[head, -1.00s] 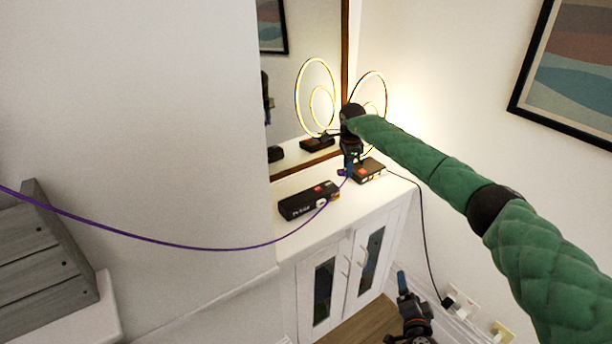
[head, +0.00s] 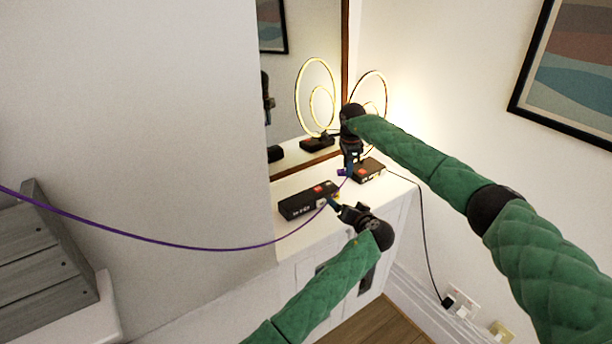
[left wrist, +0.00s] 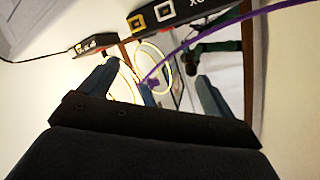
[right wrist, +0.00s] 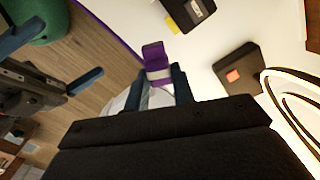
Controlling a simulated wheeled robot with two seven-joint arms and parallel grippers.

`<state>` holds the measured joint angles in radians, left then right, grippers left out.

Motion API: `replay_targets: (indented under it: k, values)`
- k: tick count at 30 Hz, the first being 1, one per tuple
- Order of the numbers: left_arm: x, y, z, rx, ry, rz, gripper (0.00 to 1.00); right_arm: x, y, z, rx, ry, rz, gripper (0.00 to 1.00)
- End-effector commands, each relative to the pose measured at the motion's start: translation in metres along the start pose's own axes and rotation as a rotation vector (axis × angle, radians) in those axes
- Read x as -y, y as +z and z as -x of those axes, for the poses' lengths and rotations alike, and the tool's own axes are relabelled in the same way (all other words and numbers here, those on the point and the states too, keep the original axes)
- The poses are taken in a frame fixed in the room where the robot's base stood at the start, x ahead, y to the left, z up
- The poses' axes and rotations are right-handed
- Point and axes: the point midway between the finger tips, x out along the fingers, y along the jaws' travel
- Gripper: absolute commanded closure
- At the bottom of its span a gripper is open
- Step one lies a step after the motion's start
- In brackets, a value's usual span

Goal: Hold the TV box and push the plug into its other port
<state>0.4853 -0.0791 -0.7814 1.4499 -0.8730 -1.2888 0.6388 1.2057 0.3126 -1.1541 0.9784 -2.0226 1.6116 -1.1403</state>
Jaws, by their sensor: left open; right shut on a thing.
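The TV box (head: 306,201), black with a red label, lies on the white cabinet top. In the left wrist view its end face (left wrist: 150,20) shows a yellow-framed port (left wrist: 137,22) and a white-framed port (left wrist: 165,14). My right gripper (head: 348,172) is shut on the purple plug (right wrist: 156,62), held above the cabinet top, apart from the box. The plug also shows in the left wrist view (left wrist: 151,86). My left gripper (head: 338,207) is open beside the port end of the box; its two blue fingers stand apart with no box between them.
A ring lamp (head: 372,90) stands behind, near a mirror. The purple cable (head: 160,242) hangs across to the left. A wall socket (head: 461,298) is low at right.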

Motion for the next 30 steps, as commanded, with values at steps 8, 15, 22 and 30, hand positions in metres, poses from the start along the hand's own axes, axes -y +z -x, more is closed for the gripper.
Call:
replay_targets:
  k: [8, 15, 22, 30]
  values:
    - [0.091, -0.047, -0.089, 0.193, -0.113, 0.332, 0.11, 0.000, 0.000, 0.000, 0.000, 0.000, 0.000, 0.97]
    - [0.154, -0.074, -0.138, 0.342, -0.184, 0.596, 0.11, 0.000, 0.000, 0.000, 0.000, 0.000, 0.000, 0.97]
    - [0.193, -0.092, -0.162, 0.447, -0.224, 0.780, 0.11, 0.000, 0.000, 0.000, 0.000, 0.000, 0.000, 0.97]
    - [0.212, -0.155, -0.154, 0.401, -0.194, 0.833, 0.11, 0.000, 0.000, 0.000, 0.000, 0.000, 0.000, 0.97]
